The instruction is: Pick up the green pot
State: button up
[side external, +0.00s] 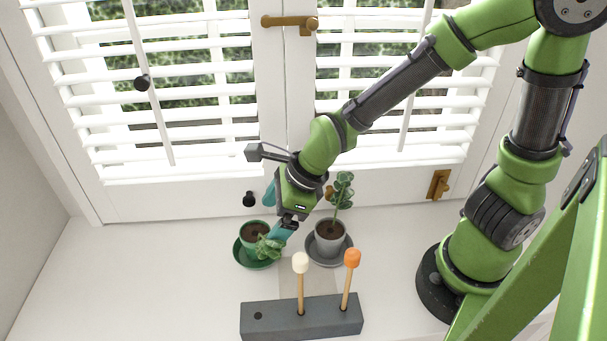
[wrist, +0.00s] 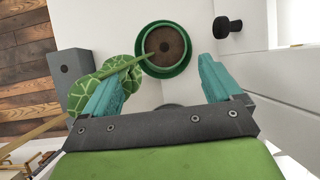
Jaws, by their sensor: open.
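The green pot (side external: 252,230) holds dark soil and a leafy plant, and stands on a green saucer (side external: 240,256) on the white sill. The plant's patterned leaves (side external: 268,247) droop over its right side. In the wrist view the green pot (wrist: 183,68) appears ahead, just beyond the fingertips, with the leaves beside the left finger. My gripper (side external: 279,212) is above and to the right of the pot. In the wrist view my gripper (wrist: 160,82) shows two teal fingers spread apart with nothing between them. Whether a finger touches the leaves I cannot tell.
A grey pot (side external: 329,237) with an upright plant stands on a grey saucer (side external: 348,250) to the right. A grey block (side external: 280,319) in front holds a cream-topped stick (side external: 301,264) and an orange-topped stick (side external: 352,259). A black knob (side external: 249,199) and white shutters stand behind. Sill space is free at left.

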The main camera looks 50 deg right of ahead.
aim_at(252, 236)
jog(key=shift+w+a+f+m, duration=0.4)
jog(key=shift+w+f, duration=0.2)
jog(key=shift+f, duration=0.4)
jog(key=shift+w+a+f+m, duration=0.25)
jog(key=shift+w+f+m, duration=0.3)
jog(key=shift+f, duration=0.5)
jog(key=shift+w+a+f+m, duration=0.35)
jog(key=shift+w+f, duration=0.35)
jog(key=shift+f, duration=0.3)
jog(key=c, duration=1.4)
jog(key=shift+r, duration=0.2)
jog(key=shift+c, duration=0.2)
notch_tip(252, 236, up, 13)
jog(key=shift+f, duration=0.15)
